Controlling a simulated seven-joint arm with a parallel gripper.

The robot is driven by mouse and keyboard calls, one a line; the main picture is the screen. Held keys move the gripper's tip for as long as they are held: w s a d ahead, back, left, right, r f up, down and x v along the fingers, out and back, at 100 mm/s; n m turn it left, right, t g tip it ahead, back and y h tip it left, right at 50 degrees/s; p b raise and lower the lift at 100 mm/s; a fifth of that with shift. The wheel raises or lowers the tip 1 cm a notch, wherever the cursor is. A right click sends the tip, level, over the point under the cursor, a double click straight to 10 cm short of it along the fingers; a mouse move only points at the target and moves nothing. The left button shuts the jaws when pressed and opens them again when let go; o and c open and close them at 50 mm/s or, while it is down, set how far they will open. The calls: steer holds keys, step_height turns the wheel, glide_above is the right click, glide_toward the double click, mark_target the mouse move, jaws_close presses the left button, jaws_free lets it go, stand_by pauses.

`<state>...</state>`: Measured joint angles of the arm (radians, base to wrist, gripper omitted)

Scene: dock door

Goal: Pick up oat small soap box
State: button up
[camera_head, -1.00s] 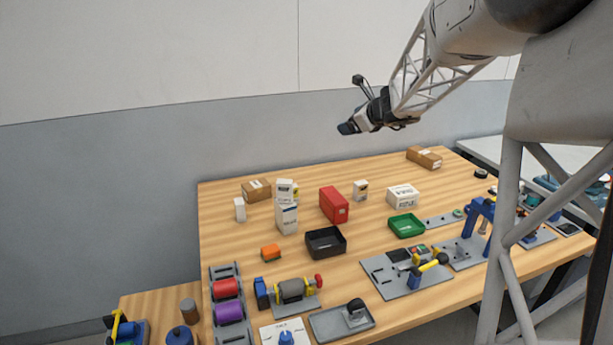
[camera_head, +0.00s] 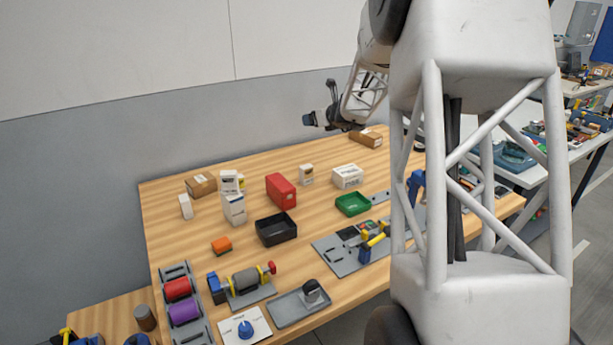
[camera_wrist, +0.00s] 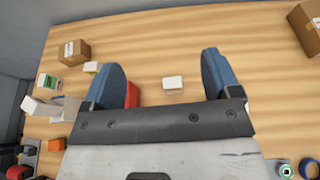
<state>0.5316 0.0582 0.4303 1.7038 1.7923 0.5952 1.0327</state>
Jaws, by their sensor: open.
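Another small white box (camera_head: 186,206) stands at the far left. My gripper (camera_head: 309,120) is high above the back of the table, empty. In the wrist view my gripper (camera_wrist: 163,62) has its two blue fingers wide apart.
The red box (camera_head: 281,190) and a larger white printed box (camera_head: 348,176) flank the small box. Stacked white boxes (camera_head: 234,208), a black tray (camera_head: 276,230) and a green tray (camera_head: 353,205) are nearby. Cardboard boxes stand left (camera_head: 201,186) and back right (camera_head: 366,138).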

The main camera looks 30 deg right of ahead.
glide_toward(309, 176)
steer(key=x, duration=0.4)
steer(key=shift+w+f, duration=0.1)
steer(key=shift+w, duration=0.2)
steer(key=shift+a, duration=0.1)
steer(key=shift+x, duration=1.35)
steer(key=shift+w, duration=0.15)
steer(key=shift+x, duration=2.45)
